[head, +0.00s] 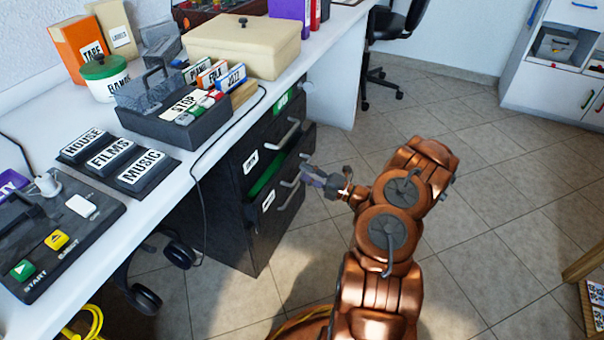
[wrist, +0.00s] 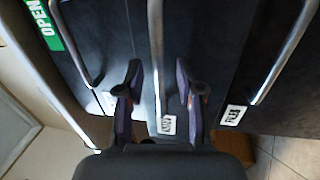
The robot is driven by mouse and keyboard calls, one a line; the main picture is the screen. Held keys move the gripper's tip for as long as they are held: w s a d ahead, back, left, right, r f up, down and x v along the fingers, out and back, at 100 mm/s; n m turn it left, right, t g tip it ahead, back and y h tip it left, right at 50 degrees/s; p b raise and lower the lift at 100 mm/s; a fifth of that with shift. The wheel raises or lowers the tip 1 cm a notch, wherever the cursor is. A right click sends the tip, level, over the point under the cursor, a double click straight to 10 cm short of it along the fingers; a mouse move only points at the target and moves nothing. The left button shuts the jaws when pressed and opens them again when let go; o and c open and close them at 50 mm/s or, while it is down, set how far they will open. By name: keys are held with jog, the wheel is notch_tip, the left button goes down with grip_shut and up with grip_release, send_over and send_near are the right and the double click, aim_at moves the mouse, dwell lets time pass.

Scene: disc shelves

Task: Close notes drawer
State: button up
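The black drawer cabinet (head: 228,205) stands under the white desk. In the head view one of its drawers sticks out, with green showing inside (head: 264,180); its label is too small to read. In the wrist view the notes drawer (wrist: 167,124) is the middle front, with an upright metal handle (wrist: 156,50). My gripper (wrist: 160,92) is open, with one finger on each side of that handle's lower part. Contact with the handle cannot be told. In the head view my gripper (head: 318,180) is just right of the drawer handles.
The drawer labelled files (wrist: 233,117) and its handle are right of the notes drawer in the wrist view. A black headset (head: 150,290) hangs below the desk. The tiled floor (head: 480,200) on the right is clear.

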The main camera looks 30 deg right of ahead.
jog(key=shift+x, duration=0.8)
jog(key=shift+c, duration=0.2)
grip_shut()
